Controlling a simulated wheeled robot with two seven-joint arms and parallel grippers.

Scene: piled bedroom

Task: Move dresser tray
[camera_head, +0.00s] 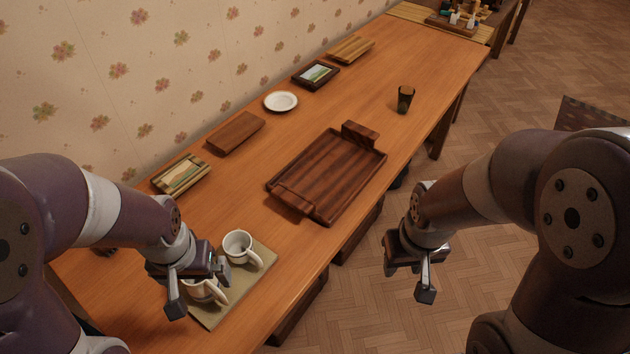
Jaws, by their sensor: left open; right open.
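A dark brown striped wooden tray (330,172) with raised end handles lies flat in the middle of the long wooden dresser top (232,187), near its right edge. My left gripper (196,294) is open, over the mat at the near end, close to the mugs. I cannot tell whether it touches them. It is well short of the tray. My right gripper (428,278) is open and empty, out over the floor beyond the dresser's right edge, to the right of and nearer than the tray.
Two white mugs (238,246) stand on an olive mat (263,265); one is partly hidden by my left gripper. A dark cup (405,99) stands beyond the tray. A white plate (281,102), a framed picture (316,74) and a wooden block (236,133) lie along the wall.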

